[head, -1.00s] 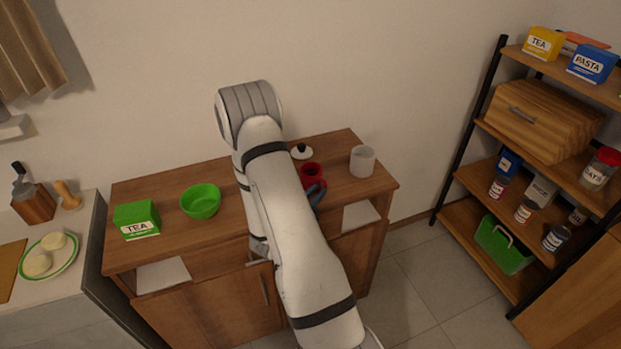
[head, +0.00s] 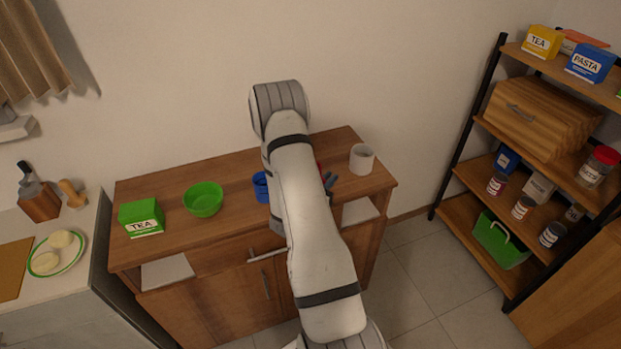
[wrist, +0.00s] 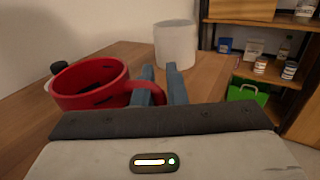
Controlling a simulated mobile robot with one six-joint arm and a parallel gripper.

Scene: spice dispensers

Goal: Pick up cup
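A red cup (wrist: 88,88) stands on the wooden cabinet top, at the left in the wrist view, its handle towards my fingers. In the head view only a sliver of it shows behind my arm. My gripper (wrist: 160,76) is close to the handle, its two blue-grey fingers slightly apart. The left finger overlaps the handle; whether the handle lies between the fingers I cannot tell. In the head view the fingertips (head: 330,180) show just right of my arm. A white cup (head: 361,159) stands further right, ahead of the fingers in the wrist view (wrist: 175,44).
A blue cup (head: 261,187) stands left of my arm, partly hidden. A green bowl (head: 203,199) and a green tea box (head: 141,217) are further left on the cabinet (head: 165,190). A shelf rack (head: 470,130) stands at the right. The wall is close behind.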

